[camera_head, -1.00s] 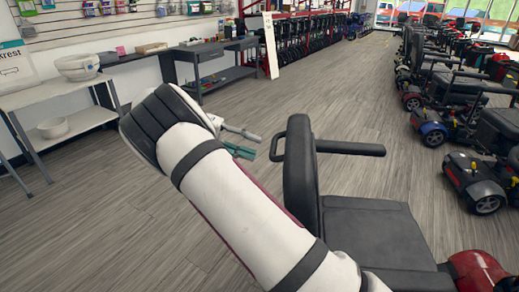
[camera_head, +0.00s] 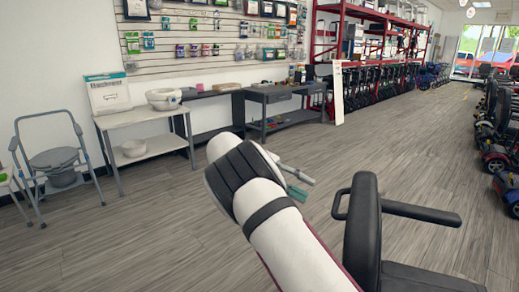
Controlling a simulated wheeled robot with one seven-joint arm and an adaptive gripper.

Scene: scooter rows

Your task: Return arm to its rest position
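My white arm (camera_head: 290,250) with black bands rises from the bottom of the head view and is bent at a dark ribbed joint (camera_head: 240,175). My gripper (camera_head: 298,184) shows only in part beyond this joint. A grey prong and a green piece stick out to the right, with a small gap between them. The rest of the gripper is hidden behind the arm. I cannot tell whether it is open or shut, or whether the green piece is part of it. The visible tips appear against the floor, apart from the black scooter seat (camera_head: 362,235).
The scooter seat with its armrest (camera_head: 420,213) stands close at the right. A white table (camera_head: 140,118), a grey workbench (camera_head: 285,92) and a commode chair (camera_head: 55,160) line the left wall. Scooters (camera_head: 500,150) stand at the far right. The wooden floor (camera_head: 420,145) between is clear.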

